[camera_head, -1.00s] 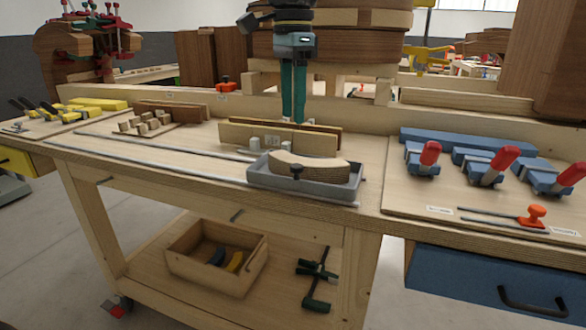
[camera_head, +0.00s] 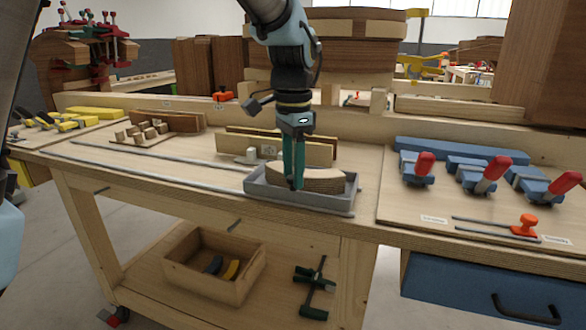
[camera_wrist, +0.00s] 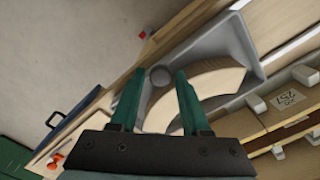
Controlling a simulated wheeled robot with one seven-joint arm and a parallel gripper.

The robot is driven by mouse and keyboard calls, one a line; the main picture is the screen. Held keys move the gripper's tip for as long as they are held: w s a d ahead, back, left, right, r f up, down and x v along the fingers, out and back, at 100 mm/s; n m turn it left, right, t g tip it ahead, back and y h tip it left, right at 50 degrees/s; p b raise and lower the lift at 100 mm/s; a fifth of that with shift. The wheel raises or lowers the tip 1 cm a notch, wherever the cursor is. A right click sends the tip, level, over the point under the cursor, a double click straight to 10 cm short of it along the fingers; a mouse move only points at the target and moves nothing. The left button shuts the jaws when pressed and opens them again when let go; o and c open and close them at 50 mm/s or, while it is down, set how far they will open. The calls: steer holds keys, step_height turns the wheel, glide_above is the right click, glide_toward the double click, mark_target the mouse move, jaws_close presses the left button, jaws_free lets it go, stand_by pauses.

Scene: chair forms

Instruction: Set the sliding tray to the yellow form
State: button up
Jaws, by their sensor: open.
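The grey sliding tray (camera_head: 322,205) sits at the right end of two metal rails (camera_head: 150,171) on the bench. It holds a pale curved wooden piece (camera_head: 325,181). My gripper (camera_head: 293,184) is open and pointing down at the tray. In the wrist view a dark round knob (camera_wrist: 160,76) shows between or just beyond my fingertips (camera_wrist: 158,74), beside the curved piece (camera_wrist: 205,85); I cannot tell if they touch it. In the head view the fingers hide the knob. Yellow clamps (camera_head: 70,124) and a yellow bar (camera_head: 97,112) lie at the bench's far left.
Upright wooden boards (camera_head: 310,150) stand just behind the tray. Small wooden blocks (camera_head: 145,131) sit left of them. Blue clamps with red handles (camera_head: 484,175) lie to the right. The rails left of the tray look clear. A crate (camera_head: 213,265) rests on the lower shelf.

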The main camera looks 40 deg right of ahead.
jaws_close()
stand_by(0.3)
stand_by(1.1)
